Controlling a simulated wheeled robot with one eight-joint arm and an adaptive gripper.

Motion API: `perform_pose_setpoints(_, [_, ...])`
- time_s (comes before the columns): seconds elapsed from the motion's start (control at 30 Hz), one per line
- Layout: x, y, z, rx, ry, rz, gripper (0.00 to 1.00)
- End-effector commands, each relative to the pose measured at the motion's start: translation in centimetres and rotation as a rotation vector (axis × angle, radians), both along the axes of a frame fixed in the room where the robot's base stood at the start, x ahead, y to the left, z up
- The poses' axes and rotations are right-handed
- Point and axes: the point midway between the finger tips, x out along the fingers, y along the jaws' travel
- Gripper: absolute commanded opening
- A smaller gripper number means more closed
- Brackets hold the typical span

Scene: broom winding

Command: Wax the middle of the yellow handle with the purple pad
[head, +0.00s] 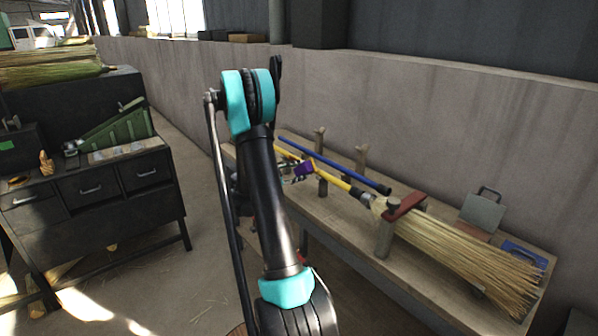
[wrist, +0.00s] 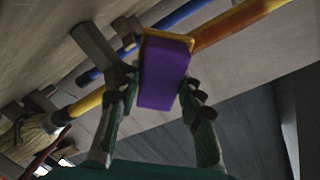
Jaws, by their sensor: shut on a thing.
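My gripper (wrist: 160,84) is shut on the purple pad (wrist: 165,72), with one finger on each side of it. The purple pad has a yellowish edge layer on its far side. It also shows in the head view (head: 304,169), over the bench. The yellow handle (wrist: 245,18) passes behind the pad in the wrist view and looks orange-brown beside it. The pad's far edge is at the handle; I cannot tell whether they touch. In the head view the yellow handle (head: 333,183) runs to a straw broom head (head: 460,255); my arm hides part of it.
A blue pole (head: 345,171) lies close along the handle. Wooden posts (head: 321,175) and a red piece (head: 406,205) stand near it on the bench (head: 340,226). A grey-green block (head: 481,211) and a blue item (head: 524,252) lie at the right. A wall stands behind.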

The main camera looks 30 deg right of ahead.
Motion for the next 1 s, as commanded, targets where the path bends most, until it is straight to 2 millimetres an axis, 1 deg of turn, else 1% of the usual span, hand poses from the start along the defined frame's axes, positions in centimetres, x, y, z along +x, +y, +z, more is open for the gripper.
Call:
perform_pose_setpoints(0.07, [-0.1, 0.1, 0.0, 0.001, 0.0, -0.002, 0.14])
perform_pose_setpoints(0.5, [-0.5, 4.1, 0.7, 0.0, 0.0, 0.001, 0.14])
perform_pose_setpoints(0.7, [-0.8, 5.5, 0.9, 0.0, 0.0, 0.0, 0.14])
perform_pose_setpoints(1.0, [-0.9, 5.8, 1.0, -0.001, 0.0, -0.001, 0.14])
